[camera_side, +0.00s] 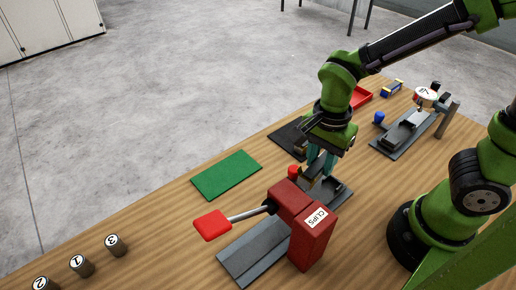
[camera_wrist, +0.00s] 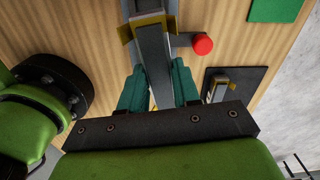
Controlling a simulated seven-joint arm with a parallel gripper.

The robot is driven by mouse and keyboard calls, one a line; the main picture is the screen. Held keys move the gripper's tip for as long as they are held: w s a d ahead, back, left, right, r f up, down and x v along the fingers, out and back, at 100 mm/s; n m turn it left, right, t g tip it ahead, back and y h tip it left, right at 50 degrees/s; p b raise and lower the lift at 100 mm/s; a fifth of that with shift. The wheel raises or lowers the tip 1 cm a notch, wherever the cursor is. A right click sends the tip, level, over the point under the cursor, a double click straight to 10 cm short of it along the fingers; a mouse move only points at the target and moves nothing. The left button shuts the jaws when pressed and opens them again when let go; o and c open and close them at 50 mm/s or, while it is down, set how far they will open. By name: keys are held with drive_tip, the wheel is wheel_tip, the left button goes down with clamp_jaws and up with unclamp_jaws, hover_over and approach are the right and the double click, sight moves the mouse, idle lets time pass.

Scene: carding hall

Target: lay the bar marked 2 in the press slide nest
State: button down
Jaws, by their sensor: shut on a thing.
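My gripper (camera_side: 320,163) is low over the far end of the grey press slide (camera_side: 252,252), its teal fingers pointing down. In the wrist view its fingers (camera_wrist: 160,90) are shut on a long grey piece, seemingly a bar (camera_wrist: 156,65). No number shows on it. Yellow brackets (camera_wrist: 126,32) flank the slide end beyond the fingers. A red knob (camera_wrist: 203,44) sticks out beside them; it also shows in the side view (camera_side: 293,171). The red press (camera_side: 312,240), labelled CLIPS, has a red-handled lever (camera_side: 212,225) to the left. The fingers hide whether the bar touches the nest.
A black pad (camera_wrist: 262,76) bears another grey piece (camera_wrist: 219,84). Several dark cylinders, marked 2 (camera_side: 43,285), 1 (camera_side: 82,266) and 3 (camera_side: 116,246), stand front left. A green mat (camera_side: 226,175) is bare. A grey fixture (camera_side: 410,133) and red tray (camera_side: 360,97) stand at the back.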

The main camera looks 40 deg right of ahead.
sight(318, 197)
drive_tip(key=shift+s+a+r+m, duration=0.2)
drive_tip(key=shift+s+m, duration=0.1)
drive_tip(key=shift+s, duration=0.2)
drive_tip(key=shift+s+d+f+m, duration=0.1)
drive_tip(key=shift+s+f+m, duration=0.1)
drive_tip(key=shift+m, duration=0.1)
drive_tip(key=shift+f, duration=3.95)
drive_tip(key=shift+f, duration=0.1)
drive_tip(key=c, duration=0.8)
unclamp_jaws()
